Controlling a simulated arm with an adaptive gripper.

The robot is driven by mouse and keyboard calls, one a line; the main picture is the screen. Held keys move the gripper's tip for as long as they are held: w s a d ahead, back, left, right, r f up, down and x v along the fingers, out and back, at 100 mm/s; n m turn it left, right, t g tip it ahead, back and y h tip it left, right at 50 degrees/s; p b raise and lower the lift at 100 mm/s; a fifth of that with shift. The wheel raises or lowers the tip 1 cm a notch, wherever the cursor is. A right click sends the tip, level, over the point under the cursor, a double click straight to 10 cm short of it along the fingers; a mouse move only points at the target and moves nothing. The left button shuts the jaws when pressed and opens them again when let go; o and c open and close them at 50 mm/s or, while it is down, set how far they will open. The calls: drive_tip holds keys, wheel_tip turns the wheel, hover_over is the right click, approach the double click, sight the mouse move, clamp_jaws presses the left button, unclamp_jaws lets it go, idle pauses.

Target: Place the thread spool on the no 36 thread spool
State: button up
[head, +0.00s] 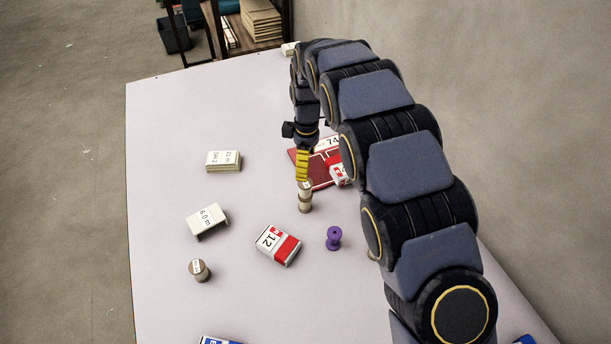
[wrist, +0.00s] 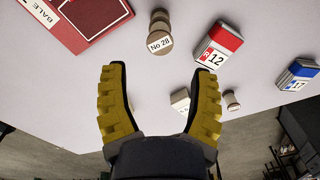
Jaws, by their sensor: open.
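My gripper (head: 303,178) is open, with its yellow fingers (wrist: 160,72) spread apart and nothing between them. A tan spool (head: 305,203) stands just below the fingertips in the head view. In the wrist view it (wrist: 160,24) lies beyond the fingertips, with "No 28" on its end. It looks tall; I cannot tell whether it is one spool or two stacked. Another tan spool (head: 200,271) stands at the front left, its label too small to read. A purple spool (head: 334,238) stands right of centre. No label reading 36 is legible.
A red box (head: 304,172) and a small red-white box (head: 340,174) lie behind the tall spool. A red-white 12 box (head: 279,245) lies in front. White boxes (head: 223,161) (head: 207,221) lie at left. My arm covers the right side. The table's far left is clear.

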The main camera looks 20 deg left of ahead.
sight(307, 183)
drive_tip(key=shift+r, duration=1.9)
drive_tip(key=shift+d, duration=0.15)
drive_tip(key=s+d+r+m, duration=0.4)
drive_tip(key=d+r+m, duration=0.1)
drive_tip(key=d, duration=0.4)
drive_tip(key=s+d+r+m, duration=0.4)
drive_tip(key=d+r+m, duration=0.1)
drive_tip(key=d, duration=0.5)
drive_tip(key=s+d+m, duration=0.5)
drive_tip(key=s, duration=0.6)
drive_tip(key=s+d+r+m+g, duration=0.1)
drive_tip(key=s+d+m, duration=0.4)
drive_tip(key=s, duration=0.6)
drive_tip(key=shift+g, duration=0.3)
